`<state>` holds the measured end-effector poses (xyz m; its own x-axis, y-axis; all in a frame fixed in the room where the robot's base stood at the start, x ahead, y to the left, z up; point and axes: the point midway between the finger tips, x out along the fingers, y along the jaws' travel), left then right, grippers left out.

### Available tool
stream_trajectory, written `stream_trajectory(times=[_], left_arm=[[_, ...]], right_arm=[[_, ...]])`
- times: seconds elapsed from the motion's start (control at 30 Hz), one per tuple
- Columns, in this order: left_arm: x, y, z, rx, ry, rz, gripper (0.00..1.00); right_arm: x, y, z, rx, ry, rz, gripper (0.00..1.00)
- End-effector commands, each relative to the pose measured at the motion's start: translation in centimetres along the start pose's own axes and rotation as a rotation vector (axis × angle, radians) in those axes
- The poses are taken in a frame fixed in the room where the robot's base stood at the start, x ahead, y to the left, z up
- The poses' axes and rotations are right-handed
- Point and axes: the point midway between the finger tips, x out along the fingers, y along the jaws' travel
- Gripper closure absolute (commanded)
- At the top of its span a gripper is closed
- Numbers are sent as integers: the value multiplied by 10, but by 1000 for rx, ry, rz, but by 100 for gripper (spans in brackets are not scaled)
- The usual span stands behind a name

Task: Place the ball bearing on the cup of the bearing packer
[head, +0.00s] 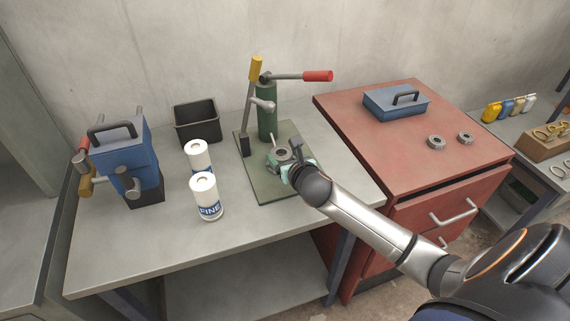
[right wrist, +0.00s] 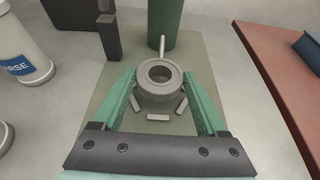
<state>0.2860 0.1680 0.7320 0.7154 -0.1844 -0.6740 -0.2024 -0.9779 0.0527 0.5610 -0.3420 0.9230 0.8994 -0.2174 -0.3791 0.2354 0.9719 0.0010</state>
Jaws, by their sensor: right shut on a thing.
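The bearing packer (head: 267,123) is a green post with a yellow-tipped lever and a red-handled lever, on a green base plate (head: 262,188). My right gripper (right wrist: 159,88) is over this plate, in front of the post. It is shut on a grey ring-shaped ball bearing (right wrist: 146,87), which lies flat between the two green fingers; the bearing also shows in the head view (head: 281,152). Short grey bars (right wrist: 158,117) of the packer's cup show around and below the bearing, which hides the cup's middle. I cannot tell whether bearing and cup touch. My left gripper is out of view.
Two white canisters (head: 207,197) and a black bin (head: 197,122) stand left of the packer. A blue machine (head: 124,158) is farther left. The red cabinet (head: 365,135) at right holds a blue box (head: 395,103) and two more bearings (head: 436,142).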

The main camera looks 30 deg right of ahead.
Motion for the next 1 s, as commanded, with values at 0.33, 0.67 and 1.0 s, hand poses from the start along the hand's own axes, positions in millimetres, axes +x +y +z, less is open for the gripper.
stream_trajectory(times=[0.33, 0.67, 1.0], left_arm=[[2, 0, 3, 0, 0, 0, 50], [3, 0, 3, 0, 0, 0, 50], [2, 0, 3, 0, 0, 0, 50]], right_arm=[[8, -2, -23, -1, 1, -3, 100], [9, -2, -25, -1, 4, -3, 9], [8, -2, -24, 0, 4, -2, 0]])
